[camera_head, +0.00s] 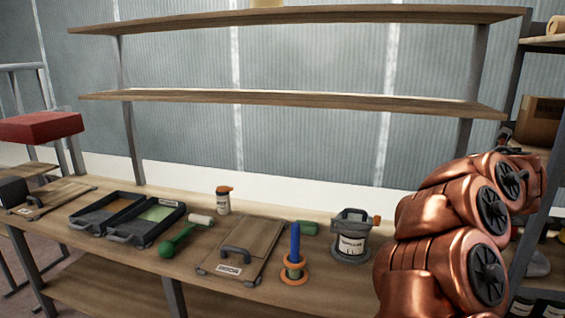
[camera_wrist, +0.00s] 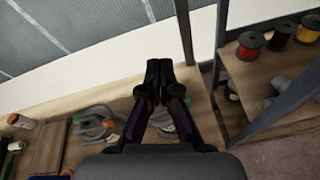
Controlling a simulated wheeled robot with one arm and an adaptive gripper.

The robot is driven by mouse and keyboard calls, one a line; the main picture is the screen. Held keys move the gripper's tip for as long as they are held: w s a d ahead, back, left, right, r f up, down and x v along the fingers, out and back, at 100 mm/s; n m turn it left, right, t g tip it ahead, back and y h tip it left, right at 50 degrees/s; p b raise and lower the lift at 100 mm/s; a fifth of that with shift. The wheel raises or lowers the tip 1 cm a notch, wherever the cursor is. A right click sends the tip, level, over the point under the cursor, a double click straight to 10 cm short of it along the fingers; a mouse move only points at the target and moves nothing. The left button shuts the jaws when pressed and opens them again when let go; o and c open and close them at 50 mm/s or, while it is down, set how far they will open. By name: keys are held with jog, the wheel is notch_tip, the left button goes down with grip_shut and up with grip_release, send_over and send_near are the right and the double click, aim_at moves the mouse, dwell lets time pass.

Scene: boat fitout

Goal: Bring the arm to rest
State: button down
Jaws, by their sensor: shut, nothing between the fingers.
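My copper-coloured arm (camera_head: 440,240) is folded at the right of the head view, in front of the bench's right end. My gripper shows in the wrist view (camera_wrist: 159,70), with its dark fingers together and nothing between them. It is above the right end of the wooden bench (camera_head: 130,215). In the head view my gripper itself cannot be made out clearly behind the arm links.
On the bench are trays (camera_head: 155,217), a wooden board with a handle (camera_head: 240,250), a blue cylinder on an orange-rimmed base (camera_head: 295,250), a grey pot (camera_head: 352,238) and a bottle (camera_head: 223,200). A side rack with spools (camera_wrist: 250,45) stands close on the right.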

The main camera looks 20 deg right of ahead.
jog(key=a+r+m+h, duration=0.3)
jog(key=a+r+m, duration=0.2)
jog(key=r+m, duration=0.2)
jog(key=s+a+m+g+h, duration=0.1)
jog(key=a+m+g, duration=0.2)
jog(key=a+m, duration=0.35)
jog(key=s+a+f+m+g+y+p, duration=0.15)
jog(key=s+a+f+m+y, duration=0.3)
jog(key=a+f, duration=0.7)
jog(key=s+a+f+m+g+y, duration=0.35)
jog(key=a+f+m, duration=0.4)
jog(key=a, duration=0.65)
jog(key=s+a+f+g+y, duration=0.2)
jog(key=s+a+f+y, duration=0.1)
jog(key=s+a, duration=0.4)
jog(key=s+a+f+g+y, duration=0.2)
jog(key=s+a+f, duration=0.4)
jog(key=a, duration=0.7)
jog(key=shift+s+a+n+g+y+p, duration=0.35)
jog(key=shift+s+a+n+y, duration=0.1)
jog(key=shift+s, duration=0.55)
